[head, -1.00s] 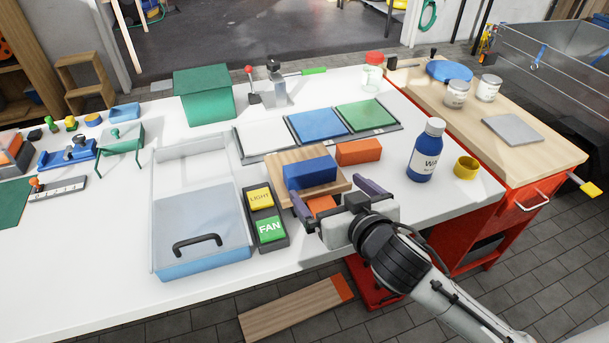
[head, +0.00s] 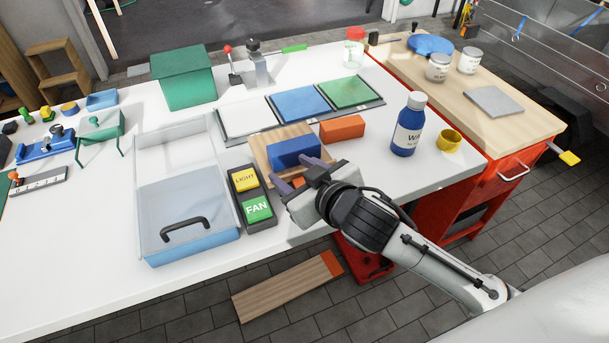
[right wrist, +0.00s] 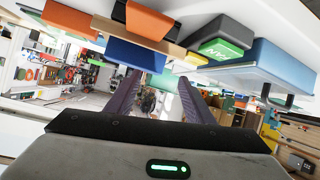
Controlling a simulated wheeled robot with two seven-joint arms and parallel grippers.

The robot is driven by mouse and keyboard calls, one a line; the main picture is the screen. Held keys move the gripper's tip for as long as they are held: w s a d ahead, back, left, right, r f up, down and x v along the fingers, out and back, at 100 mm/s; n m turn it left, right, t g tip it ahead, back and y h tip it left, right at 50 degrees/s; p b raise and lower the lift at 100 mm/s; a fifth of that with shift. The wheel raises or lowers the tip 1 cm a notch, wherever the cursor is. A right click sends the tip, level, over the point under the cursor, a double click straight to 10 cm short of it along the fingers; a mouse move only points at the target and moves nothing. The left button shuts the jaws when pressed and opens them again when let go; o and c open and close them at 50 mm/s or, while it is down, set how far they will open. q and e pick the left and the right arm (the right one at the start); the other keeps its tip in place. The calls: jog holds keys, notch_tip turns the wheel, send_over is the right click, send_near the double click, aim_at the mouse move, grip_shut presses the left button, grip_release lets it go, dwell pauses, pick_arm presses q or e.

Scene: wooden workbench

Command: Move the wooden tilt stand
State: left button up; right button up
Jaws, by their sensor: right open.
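The wooden tilt stand (head: 264,147) is a light wood board on the white bench. A blue block (head: 294,153) lies on it, and a small orange piece (head: 298,182) shows at its front edge. My right gripper (head: 296,175) is open and empty at the stand's front edge, its purple fingers pointing at it. I cannot tell whether they touch it. In the right wrist view the blue block (right wrist: 135,55) and the wood edge (right wrist: 172,48) are above and beyond the fingers (right wrist: 158,92). My left gripper is not in view.
The LIGHT and FAN switch box (head: 262,225) and a lidded clear bin (head: 185,255) are left of the stand. A blue bottle (head: 408,125) and a yellow cup (head: 449,140) stand to the right.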

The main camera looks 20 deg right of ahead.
jog(key=a+n+g, duration=0.1)
jog(key=a+n, duration=0.1)
jog(key=n, duration=0.1)
jog(key=a+n+g+y, duration=0.1)
jog(key=a+n, duration=0.2)
jog(key=a+n+g+y+p, duration=0.1)
jog(key=a+n, duration=0.2)
jog(key=shift+w+f, duration=0.25)
jog(key=shift+w, duration=0.05)
grip_shut()
jog(key=n, duration=0.1)
jog(key=a+n+g, duration=0.1)
jog(key=n, duration=0.2)
jog(key=shift+s+a+f+g, duration=0.15)
jog(key=shift+s+f+g, duration=0.05)
jog(key=shift+f+g, duration=0.1)
jog(key=shift+f+n+g, duration=0.1)
jog(key=shift+n+g, duration=0.2)
jog(key=shift+n, duration=0.5)
jog(key=n, duration=0.2)
jog(key=n+g+p, duration=0.1)
jog(key=shift+s+d+f+n, duration=0.15)
jog(key=shift+s+d+n, duration=0.1)
jog(key=shift+n, duration=0.15)
jog(key=d+r+n+g+h+p, duration=0.1)
jog(key=d+r+n+g+h, duration=0.3)
jog(key=d+n, duration=0.8)
jog(key=shift+s+d+r+g+p, duration=0.35)
jog(key=shift+r+g, duration=0.15)
jog(key=shift+g, duration=0.1)
